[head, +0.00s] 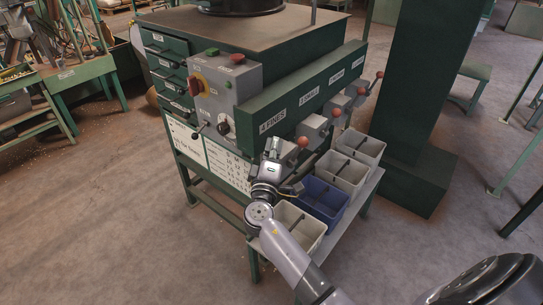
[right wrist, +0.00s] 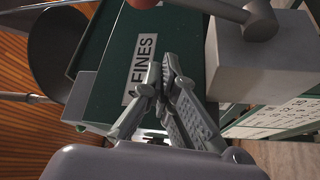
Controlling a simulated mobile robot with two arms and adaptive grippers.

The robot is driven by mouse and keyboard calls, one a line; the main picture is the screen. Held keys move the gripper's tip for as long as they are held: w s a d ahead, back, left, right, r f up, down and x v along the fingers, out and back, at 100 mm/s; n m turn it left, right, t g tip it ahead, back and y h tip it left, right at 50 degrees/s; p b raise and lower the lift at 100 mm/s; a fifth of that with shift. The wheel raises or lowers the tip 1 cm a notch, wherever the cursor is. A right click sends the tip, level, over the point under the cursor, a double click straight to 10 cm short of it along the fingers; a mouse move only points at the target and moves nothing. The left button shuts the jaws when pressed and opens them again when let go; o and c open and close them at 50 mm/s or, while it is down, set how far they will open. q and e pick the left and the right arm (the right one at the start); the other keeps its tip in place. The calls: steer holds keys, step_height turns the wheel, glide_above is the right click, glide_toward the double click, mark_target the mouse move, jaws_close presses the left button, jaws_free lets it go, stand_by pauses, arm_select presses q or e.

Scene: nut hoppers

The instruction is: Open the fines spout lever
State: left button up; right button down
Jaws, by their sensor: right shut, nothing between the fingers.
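The fines spout lever has a red ball knob (head: 303,142) in the head view, lowest and nearest in a row of similar levers. In the right wrist view its metal hub (right wrist: 262,22) sits on a grey spout box (right wrist: 260,65), with the arm running left along the top edge. The green panel's "FINES" label (right wrist: 140,68) shows behind the fingers. My right gripper (right wrist: 163,78) is shut and empty, left of the box and apart from the lever hub. In the head view my right gripper (head: 272,150) partly hides the fines spout. My left gripper is out of view.
Below the spouts, a shelf holds a blue bin (head: 322,200) and several pale bins, the nearest pale bin (head: 298,225) beside my right arm. A grey control box (head: 225,88) with buttons is left of the label panel. A green column (head: 420,80) stands behind right. Floor in front is clear.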

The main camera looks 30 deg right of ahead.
mark_target(298, 153)
steer(key=s+d, duration=0.1)
steer(key=s+d+f+p, duration=0.1)
steer(key=d, duration=0.1)
steer(key=shift+s, duration=0.1)
stand_by(0.4)
